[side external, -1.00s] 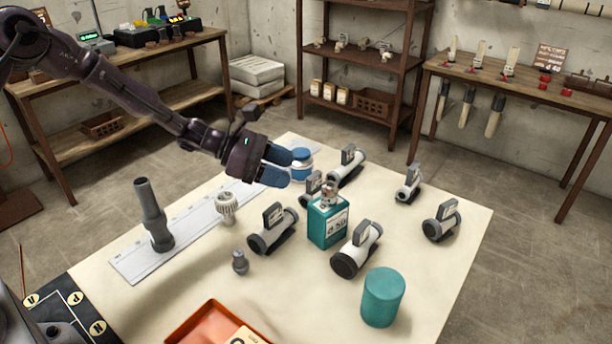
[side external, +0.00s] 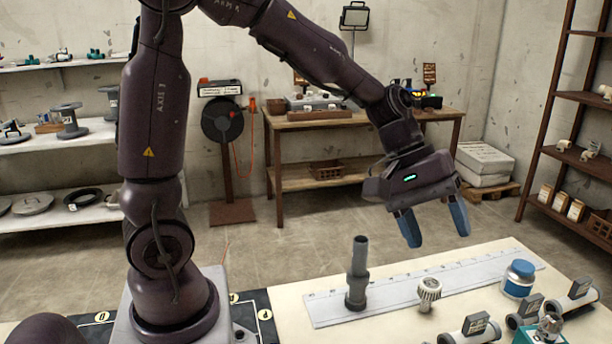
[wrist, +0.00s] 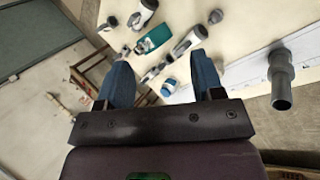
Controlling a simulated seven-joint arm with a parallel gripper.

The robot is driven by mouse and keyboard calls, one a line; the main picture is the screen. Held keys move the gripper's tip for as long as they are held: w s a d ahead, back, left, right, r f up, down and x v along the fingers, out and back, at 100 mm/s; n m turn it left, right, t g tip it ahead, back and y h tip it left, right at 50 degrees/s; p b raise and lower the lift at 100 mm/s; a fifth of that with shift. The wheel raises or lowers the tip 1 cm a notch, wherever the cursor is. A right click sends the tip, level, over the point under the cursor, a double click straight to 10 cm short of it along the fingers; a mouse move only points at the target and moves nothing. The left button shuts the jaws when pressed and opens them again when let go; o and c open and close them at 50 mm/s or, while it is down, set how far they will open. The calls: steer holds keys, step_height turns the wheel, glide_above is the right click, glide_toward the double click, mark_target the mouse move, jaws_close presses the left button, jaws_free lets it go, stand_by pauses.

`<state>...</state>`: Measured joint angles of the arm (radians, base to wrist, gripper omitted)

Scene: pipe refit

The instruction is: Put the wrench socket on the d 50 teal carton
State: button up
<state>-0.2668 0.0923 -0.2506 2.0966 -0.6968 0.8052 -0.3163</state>
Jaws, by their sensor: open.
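The teal carton (side external: 522,337) is at the lower right edge of the side view, cut off by the frame. It also shows in the wrist view (wrist: 156,38). My gripper (side external: 437,238) is open and empty, high above the far part of the table, well apart from the carton. In the wrist view both blue fingers (wrist: 160,62) are spread with nothing between them.
A grey upright pipe (side external: 357,275) stands on a pale ruled plate (side external: 400,287). Several gauge-topped pipe pieces crowd the carton, including one (side external: 472,328). A small grey fitting (wrist: 215,16) is apart.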

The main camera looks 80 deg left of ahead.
steer(key=s+a+r+m+t+y, duration=0.1)
steer(key=s+a+r+m+y, duration=0.1)
steer(key=s, duration=0.3)
steer(key=s+a+r+m+y, duration=0.2)
steer(key=s+a+m, duration=0.1)
steer(key=s+m, duration=0.1)
steer(key=s+a+r+m+t+y, duration=0.1)
steer(key=s+a+m, duration=0.1)
steer(key=s, duration=0.5)
steer(key=shift+a+r+m+t+y, duration=0.15)
steer(key=shift+r+m+t+y, duration=0.15)
steer(key=shift+r+m+y, duration=0.15)
